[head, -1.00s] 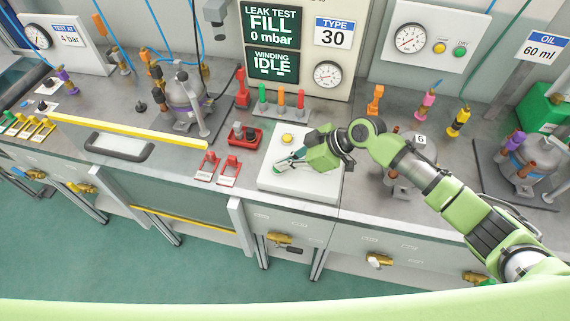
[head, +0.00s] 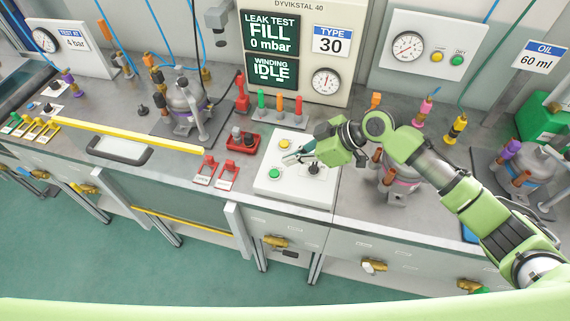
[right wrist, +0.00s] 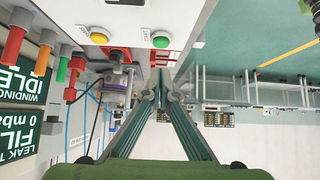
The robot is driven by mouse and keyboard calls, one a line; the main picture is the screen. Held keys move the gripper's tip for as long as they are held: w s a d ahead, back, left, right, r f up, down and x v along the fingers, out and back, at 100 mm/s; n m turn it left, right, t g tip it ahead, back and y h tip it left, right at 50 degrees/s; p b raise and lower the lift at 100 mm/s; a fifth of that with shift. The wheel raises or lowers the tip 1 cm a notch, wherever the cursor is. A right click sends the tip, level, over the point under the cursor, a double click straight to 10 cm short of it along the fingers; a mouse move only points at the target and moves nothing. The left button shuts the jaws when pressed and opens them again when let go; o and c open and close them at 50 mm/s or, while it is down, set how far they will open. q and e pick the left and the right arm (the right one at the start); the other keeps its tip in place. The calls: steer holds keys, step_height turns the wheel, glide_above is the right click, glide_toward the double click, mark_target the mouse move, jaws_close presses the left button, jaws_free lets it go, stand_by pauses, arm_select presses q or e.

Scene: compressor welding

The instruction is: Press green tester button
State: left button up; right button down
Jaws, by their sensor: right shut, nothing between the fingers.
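The green button (head: 274,174) sits at the front left of a white control box (head: 297,193) on the bench. A yellow button (head: 283,143) is behind it and a black knob (head: 313,168) to its right. My right gripper (head: 289,158) is shut and empty, hovering over the box between the green and yellow buttons, apart from the green one. In the right wrist view the green button (right wrist: 160,40) and yellow button (right wrist: 99,38) show beyond the shut fingertips (right wrist: 163,82). The tester panel (head: 270,40) reads FILL 0 mbar and IDLE. My left gripper is out of view.
Red switches (head: 217,171) stand left of the box, with a red-based switch unit (head: 243,139) behind them. Green, orange and red posts (head: 280,104) stand behind the box. A compressor (head: 400,175) is to the right under my arm. A wall panel (head: 435,40) has similar yellow and green buttons.

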steer(key=b+v, duration=0.1)
steer(key=v, duration=0.5)
steer(key=shift+a+r+b, duration=0.15)
steer(key=shift+r+b, duration=0.15)
steer(key=shift+r, duration=0.05)
steer(key=shift+w+a, duration=0.1)
steer(key=shift+w, duration=0.05)
